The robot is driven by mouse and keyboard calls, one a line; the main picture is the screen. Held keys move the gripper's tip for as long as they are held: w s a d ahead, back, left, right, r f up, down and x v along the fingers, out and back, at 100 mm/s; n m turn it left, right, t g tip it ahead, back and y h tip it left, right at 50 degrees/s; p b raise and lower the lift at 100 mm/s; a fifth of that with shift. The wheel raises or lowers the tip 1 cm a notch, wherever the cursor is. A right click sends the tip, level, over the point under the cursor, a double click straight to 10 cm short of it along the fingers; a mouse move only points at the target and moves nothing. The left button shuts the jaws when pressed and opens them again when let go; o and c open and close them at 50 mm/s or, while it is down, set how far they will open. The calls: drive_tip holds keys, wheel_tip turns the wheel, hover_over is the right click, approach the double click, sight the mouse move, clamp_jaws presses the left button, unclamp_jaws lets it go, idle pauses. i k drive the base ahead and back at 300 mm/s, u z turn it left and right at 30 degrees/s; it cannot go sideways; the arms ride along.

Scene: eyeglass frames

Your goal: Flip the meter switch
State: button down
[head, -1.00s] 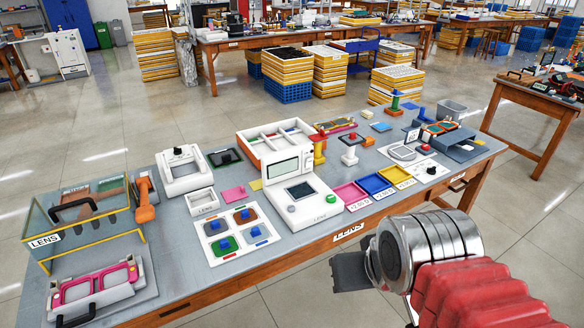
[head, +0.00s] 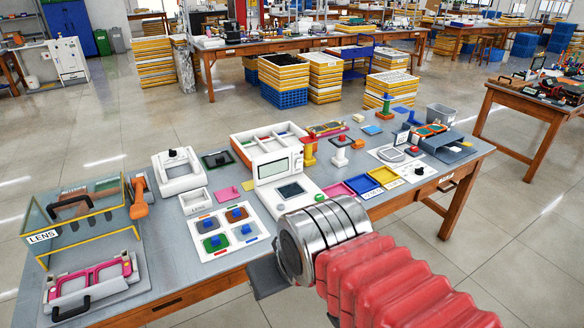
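The meter (head: 280,178) is a white device in the middle of the bench. My gripper (head: 268,280) shows as a dark flat piece at the end of my silver wrist, in front of the bench's front edge and below the meter in the picture. It looks apart from the meter. Its finger opening cannot be seen.
Left of the meter lies a white board with four coloured pads (head: 225,232). Pink, blue and yellow trays (head: 362,183) stand to its right. A clear LENS box (head: 85,215) and a pink eyeglass frame (head: 92,278) are at the left end.

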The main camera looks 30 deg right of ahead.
sight(298, 162)
drive_tip(key=z, duration=0.05)
drive_tip(key=i, duration=1)
drive_tip(key=u, duration=0.1)
